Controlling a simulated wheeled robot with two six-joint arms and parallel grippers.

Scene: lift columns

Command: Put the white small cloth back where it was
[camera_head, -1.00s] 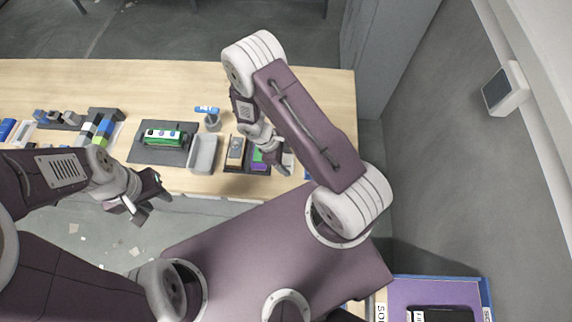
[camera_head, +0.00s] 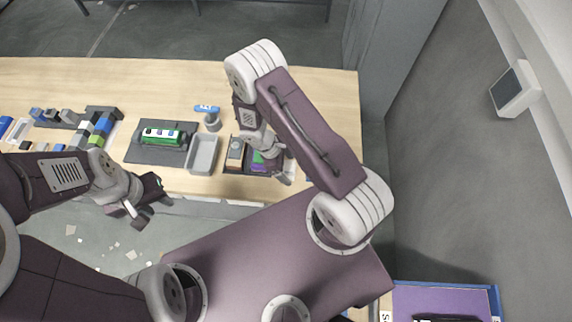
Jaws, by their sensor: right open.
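My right gripper (camera_head: 280,174) is open and points down at the table's front edge, beside the dark tray (camera_head: 232,169). A small pale patch shows right beside its fingers; I cannot tell whether it is the white small cloth or part of the gripper. No cloth is clearly seen elsewhere. The tray holds a brown-grey block (camera_head: 235,152) and a green and purple item (camera_head: 258,161), partly hidden by my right arm. My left gripper (camera_head: 149,206) hangs in front of the table, its fingers apart and empty.
A grey bin (camera_head: 202,154) stands left of the tray, with a grey cup (camera_head: 212,122) behind it. A green toy bus (camera_head: 160,136) stands on a dark mat (camera_head: 147,155). Several blocks lie farther left. The back of the table is clear. A purple-lined box (camera_head: 440,300) is at lower right.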

